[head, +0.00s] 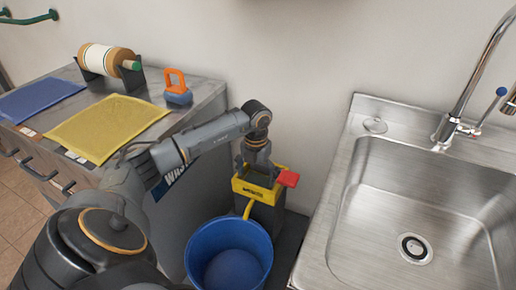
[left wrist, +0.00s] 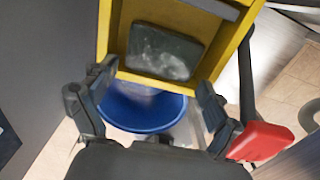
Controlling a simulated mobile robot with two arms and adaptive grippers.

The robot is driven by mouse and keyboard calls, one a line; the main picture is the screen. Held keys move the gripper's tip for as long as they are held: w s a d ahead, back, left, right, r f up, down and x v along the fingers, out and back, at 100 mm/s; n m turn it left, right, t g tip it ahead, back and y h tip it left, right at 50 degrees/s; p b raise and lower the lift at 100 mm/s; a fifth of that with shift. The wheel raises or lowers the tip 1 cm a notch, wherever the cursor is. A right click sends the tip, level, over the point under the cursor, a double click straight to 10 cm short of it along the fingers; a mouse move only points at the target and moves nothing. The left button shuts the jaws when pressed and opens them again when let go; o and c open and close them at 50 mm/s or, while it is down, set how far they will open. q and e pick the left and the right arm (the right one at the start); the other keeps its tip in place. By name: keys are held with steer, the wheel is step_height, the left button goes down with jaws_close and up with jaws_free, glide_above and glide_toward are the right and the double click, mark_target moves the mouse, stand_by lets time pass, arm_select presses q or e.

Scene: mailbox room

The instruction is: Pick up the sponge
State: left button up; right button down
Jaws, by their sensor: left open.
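A grey-green rectangular pad (left wrist: 163,52) with whitish patches lies inside the yellow box (left wrist: 232,60) in the left wrist view; it looks like the sponge, but I cannot be sure. In the head view the yellow box (head: 240,185) sits on a dark stand beside the wall, and the pad inside is hidden. My left gripper (head: 257,162) points down over the box. Its open fingers show in the left wrist view (left wrist: 155,84), apart on either side of the pad's near end, with nothing between them. My right gripper is not in view.
A blue bucket (head: 229,258) stands in front of the box. A red piece (head: 288,178) sticks out at its right. A steel sink (head: 375,180) is on the right. The counter at left holds a yellow cloth (head: 105,125), a blue cloth (head: 38,98), a roll (head: 105,58) and an orange-handled blue block (head: 178,95).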

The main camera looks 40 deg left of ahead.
mark_target(258, 184)
arm_select(q)
step_height(258, 184, down, 2)
steer(key=shift+f, duration=0.15)
steer(key=c, duration=0.4)
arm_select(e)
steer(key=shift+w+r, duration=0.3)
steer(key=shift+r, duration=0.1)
